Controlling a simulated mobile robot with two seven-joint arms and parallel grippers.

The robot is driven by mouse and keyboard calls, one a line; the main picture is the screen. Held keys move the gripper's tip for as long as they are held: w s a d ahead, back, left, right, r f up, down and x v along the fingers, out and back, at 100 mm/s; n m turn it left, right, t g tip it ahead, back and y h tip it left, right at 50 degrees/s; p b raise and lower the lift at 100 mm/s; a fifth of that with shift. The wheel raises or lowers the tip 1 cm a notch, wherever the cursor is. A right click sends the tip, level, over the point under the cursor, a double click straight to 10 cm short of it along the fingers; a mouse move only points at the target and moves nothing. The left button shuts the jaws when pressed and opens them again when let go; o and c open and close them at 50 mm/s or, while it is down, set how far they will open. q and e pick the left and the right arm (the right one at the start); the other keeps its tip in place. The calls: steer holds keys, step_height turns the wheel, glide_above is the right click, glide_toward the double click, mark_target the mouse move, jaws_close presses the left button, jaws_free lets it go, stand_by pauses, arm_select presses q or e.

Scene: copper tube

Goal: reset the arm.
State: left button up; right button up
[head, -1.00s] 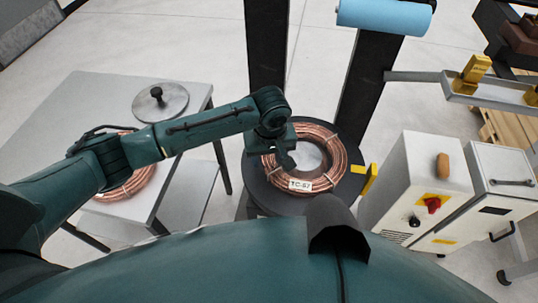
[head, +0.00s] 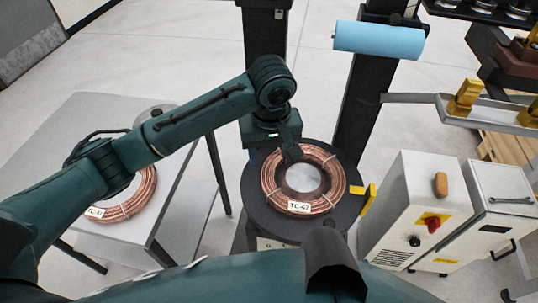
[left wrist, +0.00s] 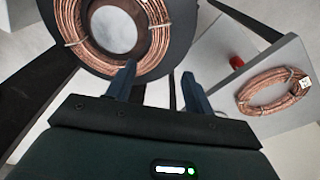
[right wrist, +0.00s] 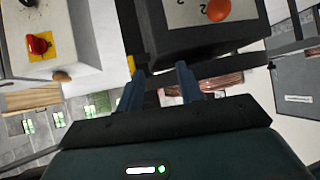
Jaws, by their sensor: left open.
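My left arm reaches in from the left in the head view. Its gripper (head: 290,152) is above the far edge of the copper coil (head: 328,204) labelled TC-67, which lies on a round dark turntable (head: 256,208). In the left wrist view the left fingers (left wrist: 158,80) are apart with nothing between them, and part of the coil (left wrist: 72,20) shows beyond them. My right gripper (right wrist: 160,76) shows in the right wrist view, with its fingers apart and empty. It cannot be made out in the head view.
A second copper coil (head: 142,197) lies on the grey table (head: 95,115) at left, partly behind my left arm. Black posts (head: 263,50) and a blue roll (head: 378,40) stand behind the turntable. A white control cabinet (head: 408,205) with a red knob stands at right.

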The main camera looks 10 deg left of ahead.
stand_by(0.4)
arm_select(q)
steer(key=s+d+f+m+h, duration=0.35)
steer(key=s+f, duration=0.25)
steer(key=s, duration=0.2)
steer(key=s+a+f+m+t+y, duration=0.2)
steer(key=s+a+f+m+y, duration=0.15)
steer(key=s+a, duration=1.2)
steer(key=w+d+f+t+h, duration=0.3)
steer(key=w+d+f+t, duration=0.2)
steer(key=w+f+t, duration=0.2)
steer(key=shift+w+d+f+h, duration=0.25)
steer(key=shift+w+f+h, duration=0.2)
steer(key=shift+w, duration=0.1)
